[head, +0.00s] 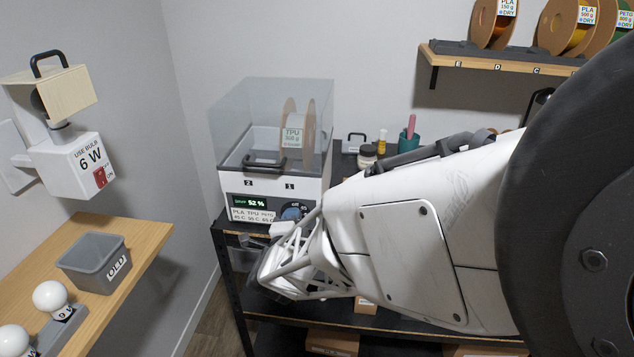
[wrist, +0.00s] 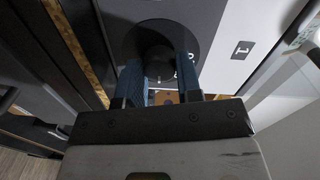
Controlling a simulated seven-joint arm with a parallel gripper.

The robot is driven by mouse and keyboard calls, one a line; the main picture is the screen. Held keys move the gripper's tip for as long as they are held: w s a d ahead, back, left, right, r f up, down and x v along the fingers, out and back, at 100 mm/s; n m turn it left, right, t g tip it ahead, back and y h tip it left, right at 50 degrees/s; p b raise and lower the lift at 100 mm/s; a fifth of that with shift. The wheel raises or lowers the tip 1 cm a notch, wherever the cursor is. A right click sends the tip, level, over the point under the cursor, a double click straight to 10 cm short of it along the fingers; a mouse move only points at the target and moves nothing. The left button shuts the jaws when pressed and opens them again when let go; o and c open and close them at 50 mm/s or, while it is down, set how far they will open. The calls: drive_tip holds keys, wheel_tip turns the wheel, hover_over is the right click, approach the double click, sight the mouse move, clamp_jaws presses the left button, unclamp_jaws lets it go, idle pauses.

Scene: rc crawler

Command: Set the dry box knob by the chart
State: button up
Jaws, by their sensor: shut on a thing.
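The dry box (head: 228,184) stands on a dark shelf in the head view, with a clear lid and a TPU spool (head: 292,138) inside, behind label 1. Its green display (head: 250,202) reads 52 %. The chart (head: 250,215) below it lists PLA, TPU and PETG with temperatures that look like 45, 50 and 65 C. The dial (head: 303,209) is right of the chart, partly hidden by my arm. In the wrist view the dark round knob (wrist: 157,57) is between the blue fingers of my gripper (wrist: 158,76), which is shut on it. The knob's pointer setting cannot be read.
A wooden shelf at left holds a grey OLD bin (head: 85,268) and white bulbs (head: 50,296). A bulb fixture (head: 75,165) hangs on the left wall. Spools (head: 565,25) stand on an upper right shelf. Jars and a teal cup (head: 408,142) are behind my arm.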

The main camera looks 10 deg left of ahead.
idle(0.4)
drive_tip(key=o, duration=0.9)
drive_tip(key=shift+o, duration=0.2)
drive_tip(key=shift+s, duration=0.1)
drive_tip(key=s, duration=0.7)
drive_tip(key=shift+s+r, duration=0.2)
drive_tip(key=shift+s, duration=0.15)
